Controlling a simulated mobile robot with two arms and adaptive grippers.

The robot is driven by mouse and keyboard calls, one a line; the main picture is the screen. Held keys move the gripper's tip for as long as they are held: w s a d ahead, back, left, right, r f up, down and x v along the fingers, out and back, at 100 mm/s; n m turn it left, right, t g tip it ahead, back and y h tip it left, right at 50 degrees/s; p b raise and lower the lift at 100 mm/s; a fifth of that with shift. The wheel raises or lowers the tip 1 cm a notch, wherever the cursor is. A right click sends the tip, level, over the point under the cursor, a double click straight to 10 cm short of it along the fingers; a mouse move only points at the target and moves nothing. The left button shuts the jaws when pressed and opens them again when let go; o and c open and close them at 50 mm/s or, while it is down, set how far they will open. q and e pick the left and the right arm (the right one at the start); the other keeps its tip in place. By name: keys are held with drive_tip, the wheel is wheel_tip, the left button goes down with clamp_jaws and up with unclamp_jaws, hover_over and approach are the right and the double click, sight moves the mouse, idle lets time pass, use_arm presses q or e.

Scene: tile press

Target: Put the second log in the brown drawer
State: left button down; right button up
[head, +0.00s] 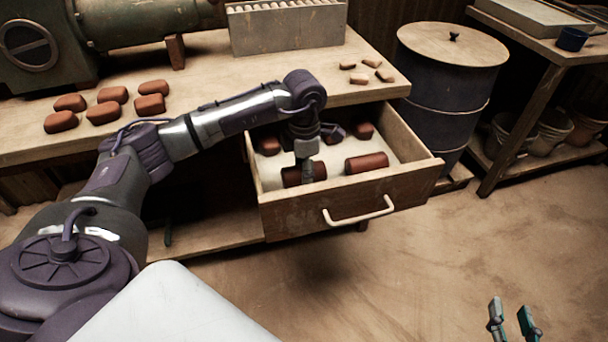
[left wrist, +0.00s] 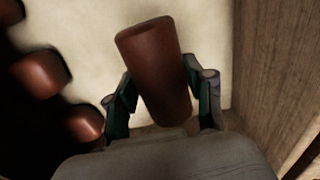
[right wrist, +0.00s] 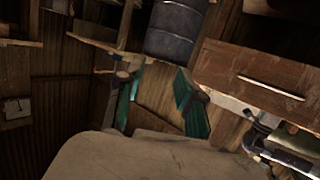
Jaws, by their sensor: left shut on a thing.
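The brown drawer (head: 295,222) is pulled open below the worktop. My left gripper (head: 304,166) reaches down into it and is shut on a reddish-brown log (head: 291,177). In the left wrist view the held log (left wrist: 152,70) lies between the two fingers, over the pale drawer bottom; whether it touches the bottom is unclear. Another log (head: 367,162) lies in the drawer to its right. My right gripper (head: 512,320) is open and empty over the floor at the lower right; its spread fingers also show in the right wrist view (right wrist: 158,92).
Reddish pieces (head: 268,145) and (head: 364,130) lie at the drawer's back. Several clay lumps (head: 104,112) and small pieces (head: 359,79) rest on the worktop (head: 205,95). A dark barrel (head: 445,100) stands right of the drawer. The floor in front is clear.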

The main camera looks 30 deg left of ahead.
use_arm(q)
drive_tip(key=shift+f, duration=0.35)
use_arm(e)
drive_tip(key=shift+w+a+r+t, duration=0.15)
drive_tip(key=shift+r+t, duration=0.15)
drive_tip(key=shift+r, duration=0.15)
drive_tip(key=shift+y, duration=0.3)
use_arm(q)
drive_tip(key=shift+f, duration=0.1)
drive_tip(key=shift+c, duration=2.1)
unclamp_jaws()
use_arm(e)
drive_tip(key=shift+w+r, duration=0.1)
drive_tip(key=shift+r, duration=0.1)
